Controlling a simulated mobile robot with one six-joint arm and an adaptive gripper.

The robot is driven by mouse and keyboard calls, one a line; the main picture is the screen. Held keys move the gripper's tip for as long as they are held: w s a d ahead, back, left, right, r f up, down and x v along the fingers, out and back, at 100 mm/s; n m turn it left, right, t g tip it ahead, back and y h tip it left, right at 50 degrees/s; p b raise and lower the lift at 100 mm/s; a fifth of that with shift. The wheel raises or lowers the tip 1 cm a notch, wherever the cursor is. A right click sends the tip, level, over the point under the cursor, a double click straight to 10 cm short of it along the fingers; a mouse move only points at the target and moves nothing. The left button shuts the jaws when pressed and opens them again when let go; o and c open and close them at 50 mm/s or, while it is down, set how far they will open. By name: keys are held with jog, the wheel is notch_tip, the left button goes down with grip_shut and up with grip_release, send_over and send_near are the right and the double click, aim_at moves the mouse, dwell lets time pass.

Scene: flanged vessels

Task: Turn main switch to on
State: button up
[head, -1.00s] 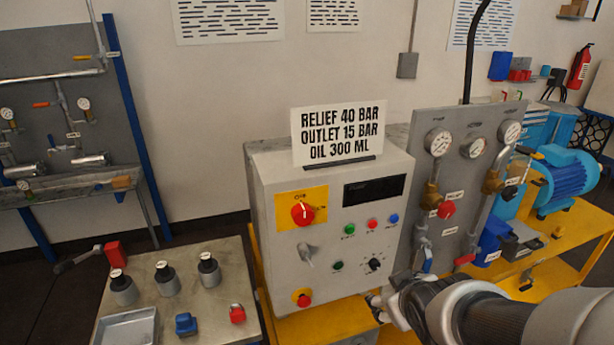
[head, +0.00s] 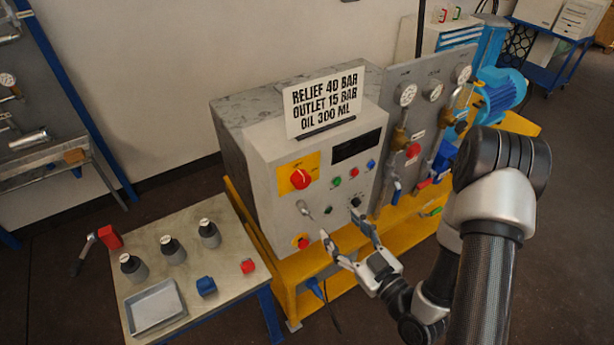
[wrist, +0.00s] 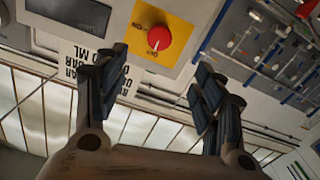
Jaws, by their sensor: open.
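The main switch is a red rotary knob (head: 300,179) on a yellow plate (head: 284,187) at the upper left of the grey control box's front. It also shows in the wrist view as a red knob (wrist: 158,38) with a white mark, at the top between my fingers. Its position label is too small to read surely. My gripper (head: 343,236) is open and empty, in front of the box's lower part, below and right of the knob and apart from it. In the wrist view my two fingers (wrist: 152,88) are spread wide.
The control box carries a sign (head: 323,102), a dark display (head: 356,147), several buttons, a small selector (head: 355,202) and a red emergency button (head: 303,242). A side table (head: 222,262) with bottles and a metal tray (head: 155,306) stands left. Gauges and valves are right.

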jog(key=w+b, duration=0.1)
jog(key=b, duration=1)
send_near(304, 184)
jog(key=b, duration=0.3)
jog(key=shift+w+a+f, duration=0.1)
jog(key=shift+w+f, duration=0.2)
jog(key=shift+w, duration=0.1)
jog(key=shift+b, duration=0.6)
jog(key=x, duration=0.9)
jog(key=shift+a+r, duration=0.1)
jog(key=shift+r, duration=0.15)
jog(key=shift+s, duration=0.1)
jog(key=shift+c, duration=0.2)
